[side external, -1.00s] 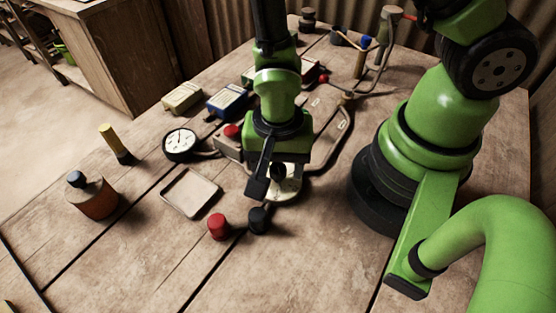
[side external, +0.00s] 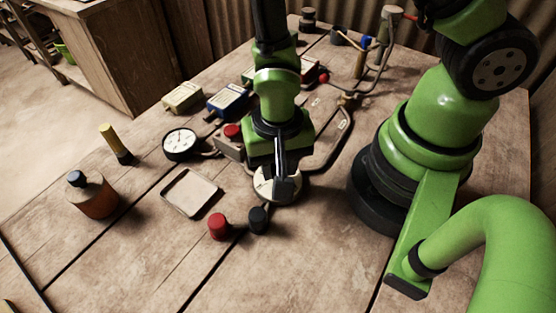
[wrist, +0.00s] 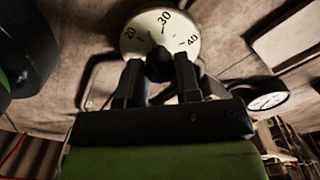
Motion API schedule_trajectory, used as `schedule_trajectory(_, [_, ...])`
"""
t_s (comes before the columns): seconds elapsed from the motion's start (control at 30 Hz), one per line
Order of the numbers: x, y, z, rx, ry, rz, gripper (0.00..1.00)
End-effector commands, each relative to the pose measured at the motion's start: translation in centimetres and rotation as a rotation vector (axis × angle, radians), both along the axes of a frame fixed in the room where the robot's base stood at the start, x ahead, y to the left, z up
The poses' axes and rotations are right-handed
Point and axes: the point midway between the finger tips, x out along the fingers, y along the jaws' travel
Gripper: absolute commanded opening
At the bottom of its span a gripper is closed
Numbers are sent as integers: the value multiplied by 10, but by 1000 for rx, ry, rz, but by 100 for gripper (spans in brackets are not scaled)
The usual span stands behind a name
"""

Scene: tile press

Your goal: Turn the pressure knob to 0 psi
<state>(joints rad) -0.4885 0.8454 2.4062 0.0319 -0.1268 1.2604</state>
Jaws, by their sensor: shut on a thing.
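The pressure knob (wrist: 159,66) is a dark round knob in the wrist view, on a pale round dial plate (wrist: 147,27) marked 20, 30 and 40. My gripper (wrist: 159,78) has one finger on each side of the knob and is shut on it. In the side view my gripper (side external: 285,187) is low over the dial plate (side external: 263,186) and hides the knob. I cannot tell which number the knob points to. A round white gauge (side external: 181,143) with a dark rim stands left of the gripper; its reading is too small to tell.
An empty shallow tray (side external: 189,192) lies left of the dial. A red cap (side external: 218,226) and a black cap (side external: 258,220) stand close in front. A box with a red button (side external: 232,131) and a hose are close behind. The front of the table is clear.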

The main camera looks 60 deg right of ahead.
Motion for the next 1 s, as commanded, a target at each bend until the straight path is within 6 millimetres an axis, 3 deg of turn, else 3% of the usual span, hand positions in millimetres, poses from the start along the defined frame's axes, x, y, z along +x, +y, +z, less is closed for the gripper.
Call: schedule_trajectory(1.0, [1, 1, 0, 0, -1, 958, 7])
